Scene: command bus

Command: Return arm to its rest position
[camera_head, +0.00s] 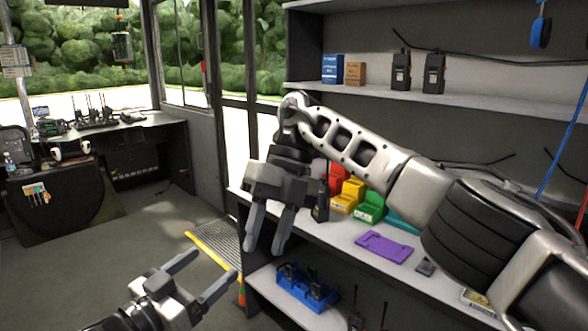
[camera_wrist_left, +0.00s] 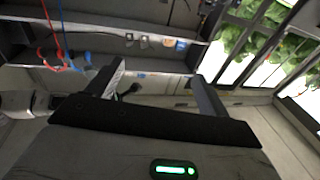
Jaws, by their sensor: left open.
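My left gripper (camera_head: 216,264) is low at the bottom left of the head view. Its two fingers are spread, with nothing between them. In the left wrist view its fingers (camera_wrist_left: 158,70) are also apart and empty, with the shelves beyond. My right arm (camera_head: 360,150) reaches in from the right across the workbench. My right gripper (camera_head: 264,250) points down at the bench's left end, its fingers apart and no object visible between them. A black handheld radio (camera_head: 321,204) stands on the bench close beside the right gripper in the picture.
The workbench (camera_head: 340,245) holds red, yellow and green bins (camera_head: 371,208) and a purple plate (camera_head: 387,247). A blue holder (camera_head: 307,286) sits on the lower shelf. Radios (camera_head: 401,71) and boxes stand on the upper shelf. The floor at left is open.

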